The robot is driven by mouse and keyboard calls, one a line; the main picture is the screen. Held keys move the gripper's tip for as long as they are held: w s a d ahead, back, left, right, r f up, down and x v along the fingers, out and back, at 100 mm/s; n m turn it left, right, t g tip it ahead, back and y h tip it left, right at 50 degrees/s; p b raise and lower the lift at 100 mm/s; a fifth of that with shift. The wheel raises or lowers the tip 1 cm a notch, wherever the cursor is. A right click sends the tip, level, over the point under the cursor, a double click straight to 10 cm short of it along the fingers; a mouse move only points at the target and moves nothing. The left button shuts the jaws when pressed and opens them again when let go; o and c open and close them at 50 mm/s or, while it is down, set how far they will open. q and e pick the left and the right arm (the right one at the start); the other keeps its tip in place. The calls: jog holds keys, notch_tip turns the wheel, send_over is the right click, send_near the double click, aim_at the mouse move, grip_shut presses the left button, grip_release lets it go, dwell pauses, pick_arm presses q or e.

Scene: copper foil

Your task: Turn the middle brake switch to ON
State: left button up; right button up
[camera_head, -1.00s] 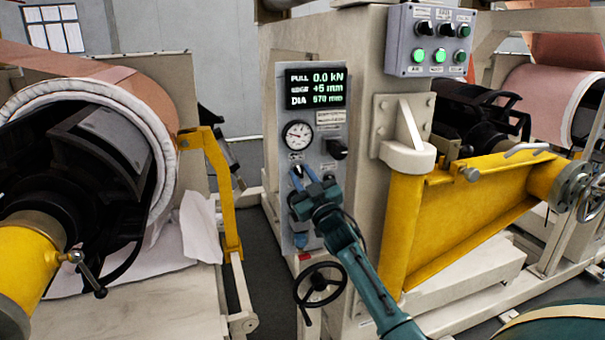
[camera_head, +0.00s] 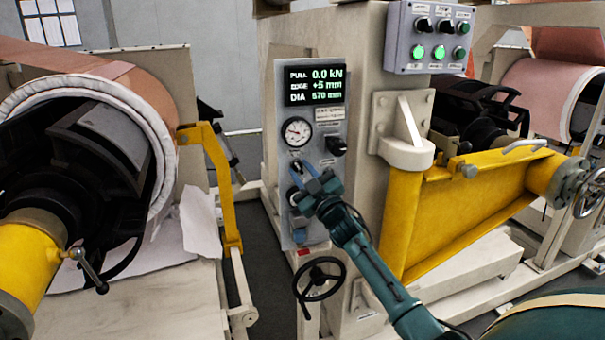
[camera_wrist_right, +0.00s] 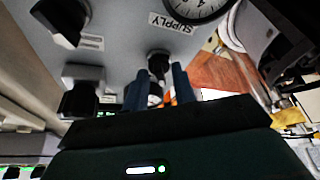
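A grey control panel (camera_head: 334,189) on the cream machine post carries a pressure gauge (camera_head: 298,132) and a black turn switch (camera_head: 336,146). Below the gauge is a small knob (camera_head: 296,166), labelled SUPPLY in the wrist view (camera_wrist_right: 158,62). My right gripper (camera_head: 303,181) is at the panel just below that knob. In the wrist view its two blue fingers (camera_wrist_right: 160,88) stand apart, with the knob showing in the gap beyond the tips. Two black switches, one upper (camera_wrist_right: 62,18) and one lower (camera_wrist_right: 82,92), show left of the fingers. No readable label identifies the brake switch. My left gripper is out of view.
A grey button box (camera_head: 430,67) with black knobs and lit green buttons is at upper right. A handwheel (camera_head: 320,278) sits below the panel. A yellow beam (camera_head: 470,215) lies to the right, a large foil roll (camera_head: 105,95) to the left.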

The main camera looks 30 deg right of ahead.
jog(key=shift+o, duration=0.2)
jog(key=shift+s+f, duration=0.3)
jog(key=shift+s, duration=0.2)
jog(key=b+v, duration=0.1)
jog(key=v, duration=1.1)
